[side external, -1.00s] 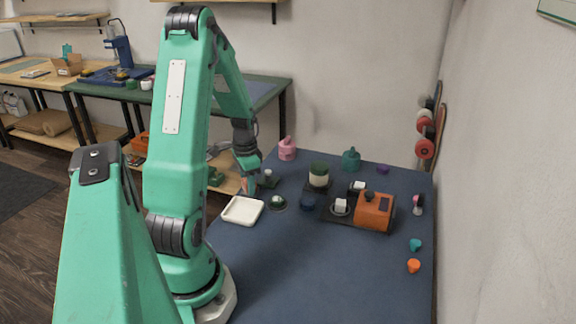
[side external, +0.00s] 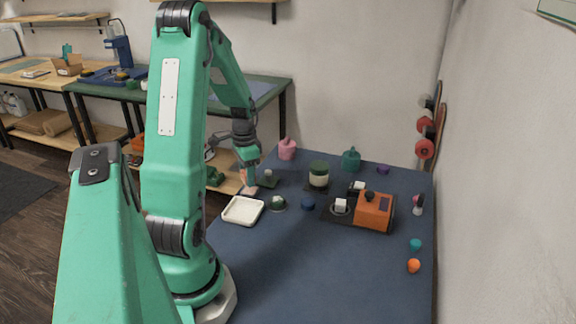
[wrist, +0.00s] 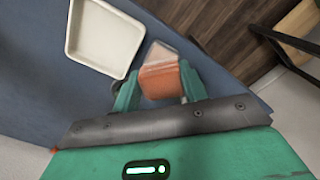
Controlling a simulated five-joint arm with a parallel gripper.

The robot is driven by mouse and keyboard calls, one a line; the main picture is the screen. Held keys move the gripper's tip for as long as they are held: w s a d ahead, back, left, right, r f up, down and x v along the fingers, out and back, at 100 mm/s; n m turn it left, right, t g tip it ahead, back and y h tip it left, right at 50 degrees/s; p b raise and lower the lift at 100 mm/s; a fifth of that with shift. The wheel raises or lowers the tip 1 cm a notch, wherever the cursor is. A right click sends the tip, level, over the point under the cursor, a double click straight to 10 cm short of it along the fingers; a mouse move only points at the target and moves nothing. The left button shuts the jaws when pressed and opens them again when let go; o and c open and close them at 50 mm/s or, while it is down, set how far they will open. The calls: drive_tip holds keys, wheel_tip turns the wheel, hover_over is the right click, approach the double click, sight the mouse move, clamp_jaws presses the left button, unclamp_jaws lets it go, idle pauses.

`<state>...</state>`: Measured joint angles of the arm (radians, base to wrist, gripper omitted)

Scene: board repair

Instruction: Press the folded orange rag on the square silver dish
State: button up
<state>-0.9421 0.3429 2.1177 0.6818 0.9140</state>
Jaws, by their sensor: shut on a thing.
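My gripper (wrist: 157,88) is shut on the folded orange rag (wrist: 161,80), which shows between its two fingers in the wrist view. A pale, silvery square piece (wrist: 160,52), which looks like the silver dish, shows just beyond the rag, partly hidden by it. Whether the rag touches the dish cannot be told. In the side view my gripper (side external: 247,178) is over the table's far left edge, behind the white tray, and the rag and dish are too small there to tell apart.
A white square tray (side external: 243,210) lies close in front of my gripper; it also shows in the wrist view (wrist: 104,36). The table's front is clear.

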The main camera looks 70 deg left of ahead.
drive_tip(key=shift+r, duration=1.9)
drive_tip(key=shift+w+d+r, duration=0.1)
drive_tip(key=shift+w+d, duration=0.1)
drive_tip(key=shift+w, duration=0.2)
drive_tip(key=w+d+r, duration=0.4)
drive_tip(key=w+d, duration=0.7)
drive_tip(key=w, duration=0.1)
drive_tip(key=w+d+r, duration=0.2)
drive_tip(key=d+r, duration=0.1)
drive_tip(key=d, duration=0.6)
drive_tip(key=w+d+r, duration=0.3)
drive_tip(key=d, duration=0.7)
drive_tip(key=shift+w+d, duration=0.15)
drive_tip(key=shift+w, duration=0.05)
